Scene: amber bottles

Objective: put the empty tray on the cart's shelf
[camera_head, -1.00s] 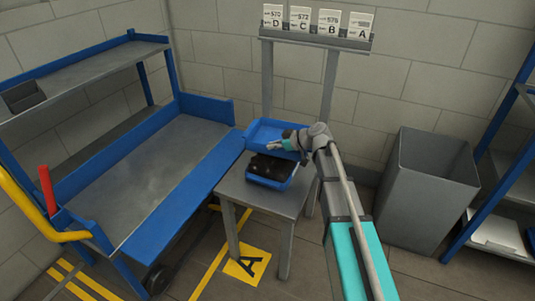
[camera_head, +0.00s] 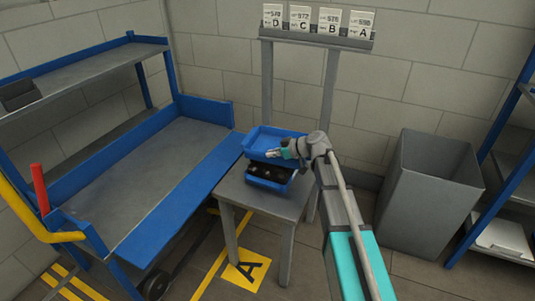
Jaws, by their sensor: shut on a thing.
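The empty blue tray (camera_head: 266,135) is in my gripper (camera_head: 282,153), which is shut on its near right side. The empty tray appears above and slightly behind a second blue tray (camera_head: 268,184) that holds dark bottles and stands on the small grey table (camera_head: 240,192). From this angle I cannot tell how large the gap between the two trays is. The blue and grey cart (camera_head: 180,190) stands at the left, with a wide lower deck (camera_head: 140,165) and an upper shelf (camera_head: 85,70). The fingertips are small and partly hidden against the tray.
A dark bin (camera_head: 20,95) sits on the upper shelf's left end. A sign rail (camera_head: 318,40) with cards D, C, B, A rises behind the table. A tall grey bin (camera_head: 430,190) and a blue rack (camera_head: 500,150) stand at the right. The lower deck is clear.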

